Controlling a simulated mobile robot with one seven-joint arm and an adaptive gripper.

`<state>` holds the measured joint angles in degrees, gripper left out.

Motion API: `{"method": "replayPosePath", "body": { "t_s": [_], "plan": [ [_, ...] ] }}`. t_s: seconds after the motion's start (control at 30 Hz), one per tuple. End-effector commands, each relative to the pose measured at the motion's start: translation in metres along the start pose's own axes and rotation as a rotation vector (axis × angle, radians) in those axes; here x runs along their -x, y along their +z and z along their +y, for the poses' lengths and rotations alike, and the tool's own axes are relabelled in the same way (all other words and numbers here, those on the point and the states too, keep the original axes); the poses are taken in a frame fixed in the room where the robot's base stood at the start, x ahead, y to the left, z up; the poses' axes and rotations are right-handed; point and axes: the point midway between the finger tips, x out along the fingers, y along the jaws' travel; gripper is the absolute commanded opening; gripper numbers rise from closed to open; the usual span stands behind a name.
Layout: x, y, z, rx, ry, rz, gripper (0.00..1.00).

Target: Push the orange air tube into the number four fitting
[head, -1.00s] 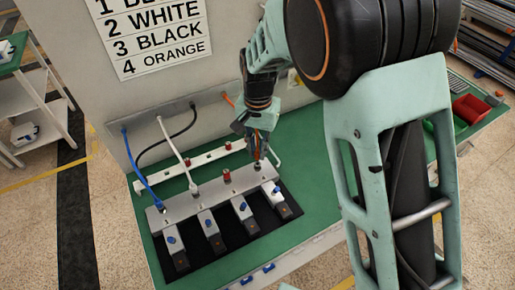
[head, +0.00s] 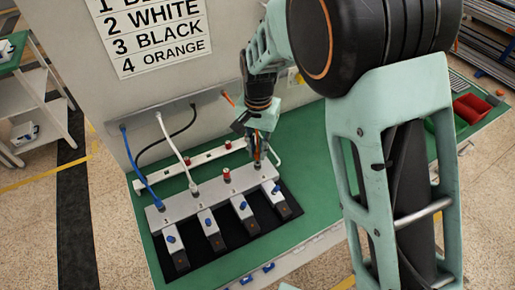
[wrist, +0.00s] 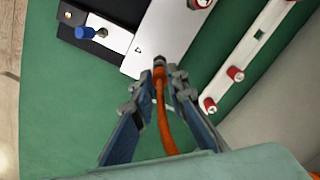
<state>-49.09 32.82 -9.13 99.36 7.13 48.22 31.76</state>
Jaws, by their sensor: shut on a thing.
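My gripper (wrist: 159,78) is shut on the orange air tube (wrist: 164,120) near its end. In the wrist view the tube's end meets or lies just over the dark number four fitting (wrist: 159,60) at the end of the grey manifold block; I cannot tell whether it is inside. In the head view my gripper (head: 257,163) points down at the right end of the block (head: 208,194). The orange tube also shows at the wall panel (head: 229,99). The sign (head: 155,32) reads 4 ORANGE.
A blue tube (head: 143,178) and a white tube (head: 175,152) run to the block's left fittings. A black tube (head: 160,142) loops from the panel. A red cap (head: 227,174) stands on the block. A pale rail (head: 205,157) with red knobs lies behind.

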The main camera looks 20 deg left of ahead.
Motion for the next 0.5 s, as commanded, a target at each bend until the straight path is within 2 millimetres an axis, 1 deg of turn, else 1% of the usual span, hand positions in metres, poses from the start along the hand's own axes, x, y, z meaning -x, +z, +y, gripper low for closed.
{"method": "replayPosePath", "body": {
  "t_s": [0.5],
  "plan": [
    [-0.014,0.000,0.001,-0.001,0.001,-0.001,0.00]
  ]
}}
